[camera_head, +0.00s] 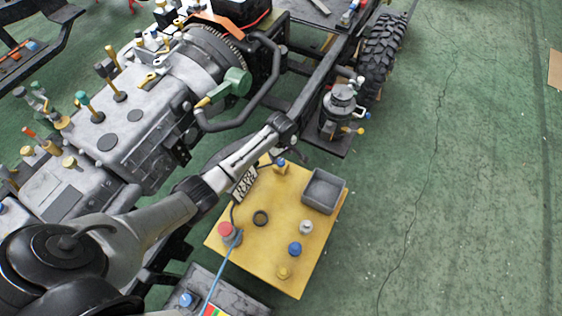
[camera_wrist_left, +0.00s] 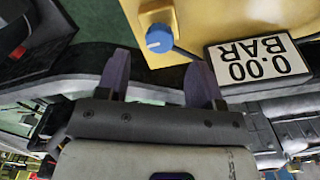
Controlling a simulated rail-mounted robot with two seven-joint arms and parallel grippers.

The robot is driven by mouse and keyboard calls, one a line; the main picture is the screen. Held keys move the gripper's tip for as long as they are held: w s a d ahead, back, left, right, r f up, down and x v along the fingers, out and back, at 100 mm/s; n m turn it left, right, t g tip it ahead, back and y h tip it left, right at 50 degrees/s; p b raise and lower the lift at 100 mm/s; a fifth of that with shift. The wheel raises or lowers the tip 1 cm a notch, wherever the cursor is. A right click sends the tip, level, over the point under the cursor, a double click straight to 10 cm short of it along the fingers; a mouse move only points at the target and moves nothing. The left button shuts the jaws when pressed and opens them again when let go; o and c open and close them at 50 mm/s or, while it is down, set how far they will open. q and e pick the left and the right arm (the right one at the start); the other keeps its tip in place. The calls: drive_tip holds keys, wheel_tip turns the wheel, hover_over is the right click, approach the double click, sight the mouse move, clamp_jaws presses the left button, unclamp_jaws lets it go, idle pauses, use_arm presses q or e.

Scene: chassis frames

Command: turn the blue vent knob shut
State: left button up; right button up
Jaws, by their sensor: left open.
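The blue vent knob (camera_head: 281,162) sits on a yellow fitting at the back edge of a yellow panel (camera_head: 262,260). In the left wrist view the round blue knob (camera_wrist_left: 159,38) has a white pointer mark and lies just beyond the gap between my fingertips. My left gripper (camera_head: 291,145) is just behind the knob in the head view. In the left wrist view its two purple-grey fingers (camera_wrist_left: 161,72) are spread and empty, apart from the knob. A display (camera_wrist_left: 258,58) reading 0.00 BAR is beside the knob. My right gripper is not in view.
An engine (camera_head: 110,130) and chassis frame with a tyre (camera_head: 382,50) stand behind.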

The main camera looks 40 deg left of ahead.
sight(281, 161)
use_arm(q)
drive_tip(key=shift+f+b, duration=0.6)
drive_tip(key=shift+f, duration=1.95)
drive_tip(key=c, duration=0.9)
